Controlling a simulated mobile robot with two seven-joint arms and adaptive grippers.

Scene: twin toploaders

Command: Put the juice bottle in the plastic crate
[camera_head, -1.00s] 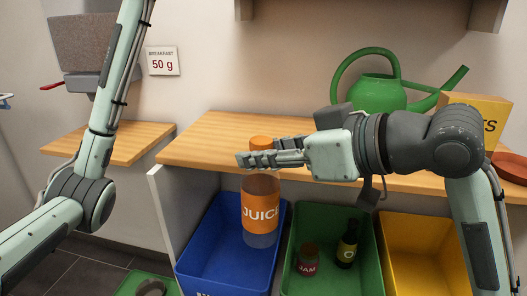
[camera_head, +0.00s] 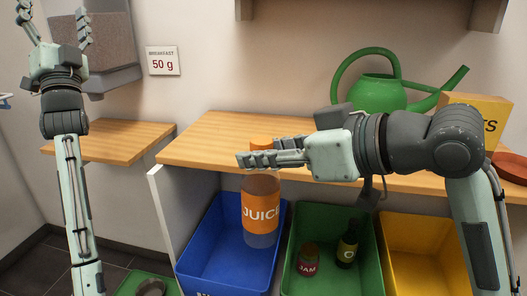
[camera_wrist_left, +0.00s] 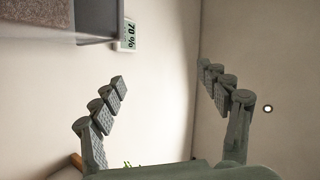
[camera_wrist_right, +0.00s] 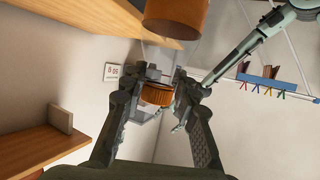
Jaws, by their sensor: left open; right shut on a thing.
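The juice bottle (camera_head: 261,212) is clear with an orange label and an orange cap, and hangs upright at the left of the shelf front, over or in front of the blue bin (camera_head: 222,268). My right gripper (camera_head: 258,153) is shut on it near the cap. In the right wrist view the cap (camera_wrist_right: 157,95) sits between the fingers. My left gripper (camera_head: 54,12) is open and empty, raised at the upper left; its spread fingers (camera_wrist_left: 162,78) face bare wall. A green bin (camera_head: 347,282) and a yellow bin (camera_head: 410,270) stand beside the blue one. I cannot tell which is the plastic crate.
The green bin holds a jam jar (camera_head: 307,259) and a dark bottle (camera_head: 347,248). The wooden counter (camera_head: 205,145) overhangs the bins. A green watering can (camera_head: 370,92) and yellow box (camera_head: 482,118) stand on it. A dispenser (camera_head: 112,45) hangs by my left arm.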

